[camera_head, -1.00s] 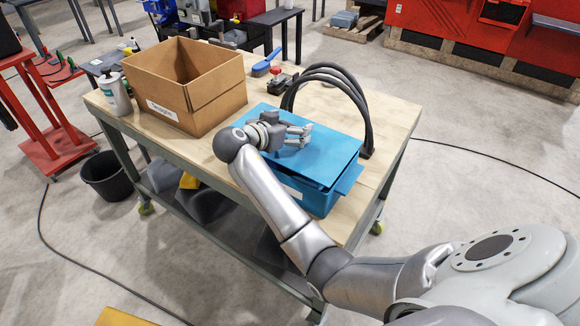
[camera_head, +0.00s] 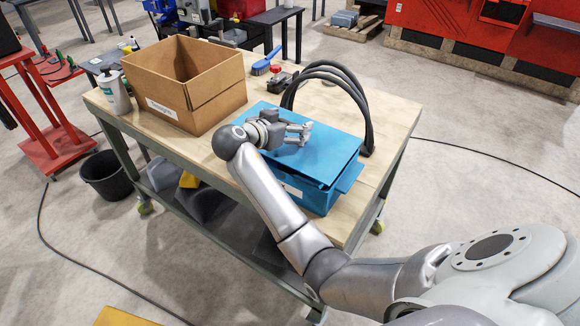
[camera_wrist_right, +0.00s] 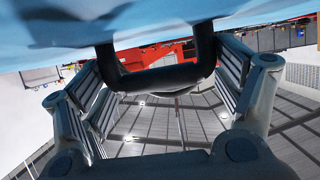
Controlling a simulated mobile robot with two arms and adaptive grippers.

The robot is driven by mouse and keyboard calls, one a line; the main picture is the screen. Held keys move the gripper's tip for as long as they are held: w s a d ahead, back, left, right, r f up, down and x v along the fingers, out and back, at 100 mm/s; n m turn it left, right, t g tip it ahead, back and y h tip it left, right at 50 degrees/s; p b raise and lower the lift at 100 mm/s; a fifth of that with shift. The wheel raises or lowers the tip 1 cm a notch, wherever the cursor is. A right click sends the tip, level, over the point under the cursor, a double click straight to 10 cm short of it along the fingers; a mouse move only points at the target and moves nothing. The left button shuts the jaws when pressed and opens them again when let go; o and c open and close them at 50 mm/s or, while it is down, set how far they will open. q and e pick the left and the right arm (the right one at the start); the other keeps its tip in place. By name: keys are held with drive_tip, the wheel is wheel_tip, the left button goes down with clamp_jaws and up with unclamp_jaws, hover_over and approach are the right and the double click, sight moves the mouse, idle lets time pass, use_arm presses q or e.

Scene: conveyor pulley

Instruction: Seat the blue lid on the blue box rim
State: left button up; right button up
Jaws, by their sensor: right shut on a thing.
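The blue lid (camera_head: 325,160) lies over the top of the blue box (camera_head: 318,200) on the workbench. A blue ledge sticks out at the box's right end. I cannot tell whether the lid touches the rim all round. My right gripper (camera_head: 305,132) is over the lid, shut on its dark handle. In the right wrist view, the lid's blue surface (camera_wrist_right: 150,22) fills the top, and the dark handle (camera_wrist_right: 162,80) sits between the fingers. My left gripper is not in view.
An open cardboard box (camera_head: 200,100) stands on the wooden bench top (camera_head: 395,110), left of the blue box. Black curved hoses (camera_head: 365,110) arch close behind the lid. A blue brush (camera_head: 265,65), a small red-topped device (camera_head: 278,78) and a bottle (camera_head: 115,92) are also there.

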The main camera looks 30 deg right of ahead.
sight(289, 134)
drive_tip(key=shift+f+b, duration=0.9)
drive_tip(key=shift+f, duration=0.2)
idle(1.1)
drive_tip(key=shift+f+b, duration=0.45)
drive_tip(key=shift+b, duration=0.15)
idle(0.9)
drive_tip(key=o, duration=0.9)
drive_tip(key=v, duration=0.7)
drive_tip(key=shift+s+a+r, duration=0.1)
drive_tip(key=shift+s+a, duration=0.05)
drive_tip(key=shift+a, duration=0.1)
